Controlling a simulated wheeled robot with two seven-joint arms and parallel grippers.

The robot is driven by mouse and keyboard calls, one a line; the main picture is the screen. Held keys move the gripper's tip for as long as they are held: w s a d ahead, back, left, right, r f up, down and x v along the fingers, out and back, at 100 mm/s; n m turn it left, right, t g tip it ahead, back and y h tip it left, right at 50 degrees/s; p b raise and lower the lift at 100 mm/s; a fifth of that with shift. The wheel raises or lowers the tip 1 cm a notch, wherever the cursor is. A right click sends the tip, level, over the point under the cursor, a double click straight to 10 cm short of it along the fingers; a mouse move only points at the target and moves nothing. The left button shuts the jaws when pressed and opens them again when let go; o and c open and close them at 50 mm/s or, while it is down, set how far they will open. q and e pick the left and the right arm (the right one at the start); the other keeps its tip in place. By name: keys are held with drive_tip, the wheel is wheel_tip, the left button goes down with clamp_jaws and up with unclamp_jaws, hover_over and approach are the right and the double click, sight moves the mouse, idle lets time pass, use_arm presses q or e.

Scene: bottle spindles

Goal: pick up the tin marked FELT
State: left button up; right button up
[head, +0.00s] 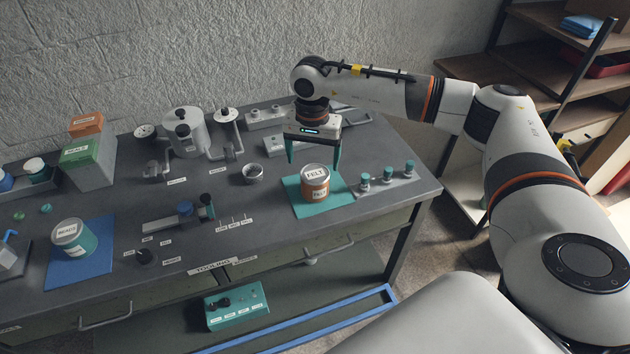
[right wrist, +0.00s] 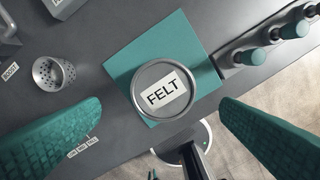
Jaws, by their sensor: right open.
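The fingers also show at both sides of the right wrist view (right wrist: 165,130), apart from the tin. My left gripper is out of view.
Teal-capped bottles on a grey rack (head: 388,186) stand close to the right of the tin. A perforated metal cup (head: 253,174) is to its left. Another tin (head: 72,237) stands on a blue mat (head: 88,275) at the far left. The bench's front edge lies just before the teal mat.

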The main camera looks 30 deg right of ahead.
sight(315, 173)
wheel_tip(315, 173, down, 4)
drive_tip(key=shift+f+p, duration=0.1)
drive_tip(key=shift+p, duration=0.4)
drive_tip(key=f, duration=0.1)
drive_tip(key=f+p, duration=0.2)
drive_tip(key=f, duration=0.1)
drive_tip(key=shift+d+f, duration=0.1)
drive_tip(key=shift+d, duration=0.25)
drive_tip(key=shift+f, duration=0.5)
drive_tip(key=c, duration=1.3)
drive_tip(key=shift+o, duration=0.2)
drive_tip(key=shift+w+r, duration=0.1)
